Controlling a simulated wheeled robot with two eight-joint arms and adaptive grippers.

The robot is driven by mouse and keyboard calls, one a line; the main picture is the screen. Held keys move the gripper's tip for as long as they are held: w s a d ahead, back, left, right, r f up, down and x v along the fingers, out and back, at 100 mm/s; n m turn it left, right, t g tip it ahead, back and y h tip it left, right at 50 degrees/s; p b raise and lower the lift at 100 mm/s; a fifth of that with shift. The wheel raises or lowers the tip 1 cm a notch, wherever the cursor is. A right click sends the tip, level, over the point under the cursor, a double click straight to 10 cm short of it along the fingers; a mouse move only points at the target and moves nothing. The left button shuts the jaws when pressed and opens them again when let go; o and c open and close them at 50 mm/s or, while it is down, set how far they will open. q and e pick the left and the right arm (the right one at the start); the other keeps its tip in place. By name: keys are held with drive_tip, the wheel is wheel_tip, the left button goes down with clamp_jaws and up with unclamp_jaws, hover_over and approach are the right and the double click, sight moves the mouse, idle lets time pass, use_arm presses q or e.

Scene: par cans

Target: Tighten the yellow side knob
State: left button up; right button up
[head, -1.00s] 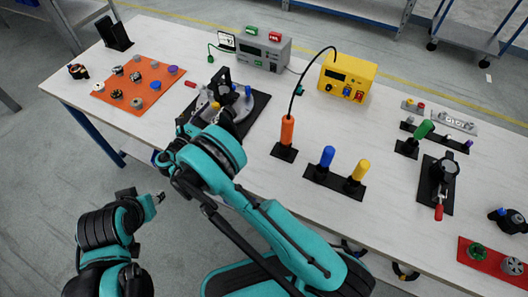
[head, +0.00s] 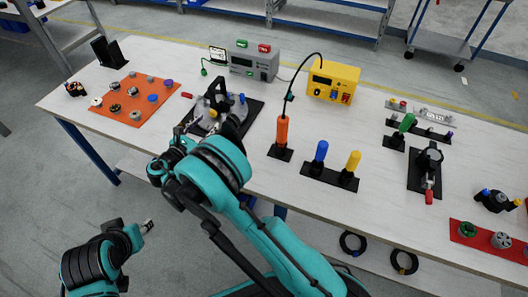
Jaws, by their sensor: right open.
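A par can fixture (head: 203,124) stands on a black base plate at the back left of the table. Its small yellow side knob (head: 212,113) shows on the near side, and a blue knob (head: 242,98) is on its right. My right gripper (head: 180,140) is open at the near left edge of this fixture, apart from the yellow knob as far as I can see. My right wrist hides the near part of the base plate. My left gripper (head: 147,226) is low in front of the table, away from the fixture; its jaws are too small to read.
An orange mat (head: 112,122) with several knobs lies to the left. A grey meter (head: 250,62) and yellow power box (head: 333,82) stand behind. An orange-handled tool (head: 282,131) and blue (head: 320,150) and yellow handles (head: 353,162) stand to the right. The table's front edge runs below.

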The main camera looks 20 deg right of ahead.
drive_tip(key=s+d+r+m+g+y, duration=0.4)
drive_tip(key=s+d+r+m, duration=0.35)
drive_tip(key=s+d, duration=0.2)
use_arm(q)
drive_tip(key=shift+s+a, duration=0.1)
use_arm(e)
drive_tip(key=s+d+m+y, duration=0.1)
drive_tip(key=s+m+y, duration=0.1)
drive_tip(key=s+m, duration=0.3)
drive_tip(key=s+d+m+g+y, duration=0.1)
drive_tip(key=s+m, duration=0.4)
drive_tip(key=s, duration=0.5)
drive_tip(key=shift+s+d+r+y, duration=0.2)
drive_tip(key=shift+d+r+y, duration=0.2)
drive_tip(key=shift+y, duration=0.7)
use_arm(q)
drive_tip(key=shift+o, duration=0.4)
